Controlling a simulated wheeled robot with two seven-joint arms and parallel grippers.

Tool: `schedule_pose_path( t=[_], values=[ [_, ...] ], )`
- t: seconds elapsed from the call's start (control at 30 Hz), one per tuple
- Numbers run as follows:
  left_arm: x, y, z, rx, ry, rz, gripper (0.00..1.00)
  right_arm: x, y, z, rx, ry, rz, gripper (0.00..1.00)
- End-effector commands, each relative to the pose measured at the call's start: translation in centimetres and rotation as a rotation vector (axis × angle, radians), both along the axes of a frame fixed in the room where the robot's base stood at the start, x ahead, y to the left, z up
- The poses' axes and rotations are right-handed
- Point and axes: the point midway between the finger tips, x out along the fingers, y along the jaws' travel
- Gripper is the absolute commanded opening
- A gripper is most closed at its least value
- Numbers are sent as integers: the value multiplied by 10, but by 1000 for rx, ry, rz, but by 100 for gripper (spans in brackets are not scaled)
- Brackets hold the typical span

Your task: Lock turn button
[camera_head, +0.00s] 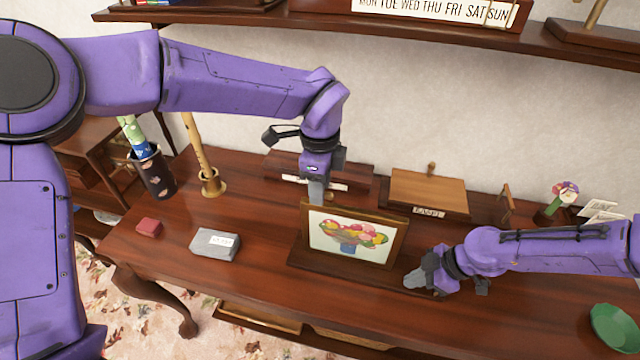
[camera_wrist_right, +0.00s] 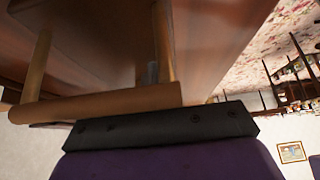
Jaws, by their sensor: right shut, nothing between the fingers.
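A picture frame (camera_head: 352,240) with a fruit-bowl picture stands tilted on a dark wooden base on the desk. My left gripper (camera_head: 316,192) points down at the frame's upper left corner; whether its fingers are apart or grip the edge cannot be told. My right gripper (camera_head: 416,280) is shut and empty, low beside the frame's right edge. The right wrist view shows wooden parts (camera_wrist_right: 100,102) close up and a small grey piece (camera_wrist_right: 152,72) between them. I cannot make out a turn button; the frame's back is hidden in the head view.
On the desk (camera_head: 150,258) are a grey box (camera_head: 215,243), a small red box (camera_head: 149,227), a brass holder (camera_head: 212,185), a dark cup (camera_head: 155,177) and a wooden box (camera_head: 428,190). A green bowl (camera_head: 613,328) lies at the right. The front left is clear.

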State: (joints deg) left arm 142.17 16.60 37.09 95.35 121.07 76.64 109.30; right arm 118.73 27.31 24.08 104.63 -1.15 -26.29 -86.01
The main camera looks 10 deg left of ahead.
Motion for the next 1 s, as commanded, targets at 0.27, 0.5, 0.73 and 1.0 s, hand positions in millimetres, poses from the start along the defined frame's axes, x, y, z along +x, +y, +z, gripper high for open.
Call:
schedule_pose_path(
  t=[0.27,0.5,0.73,1.0],
  values=[
    [0,0,0,1,0,0,2,-1,0,-1,-1,2,0,0],
    [0,0,0,0,0,-4,0,-1,0,-1,-1,2,0,0],
    [0,0,0,-1,1,-62,0,-1,0,-1,-1,2,0,0],
    [-1,-1,0,-2,3,-251,0,-1,0,-1,-1,2,0,0]
  ],
)
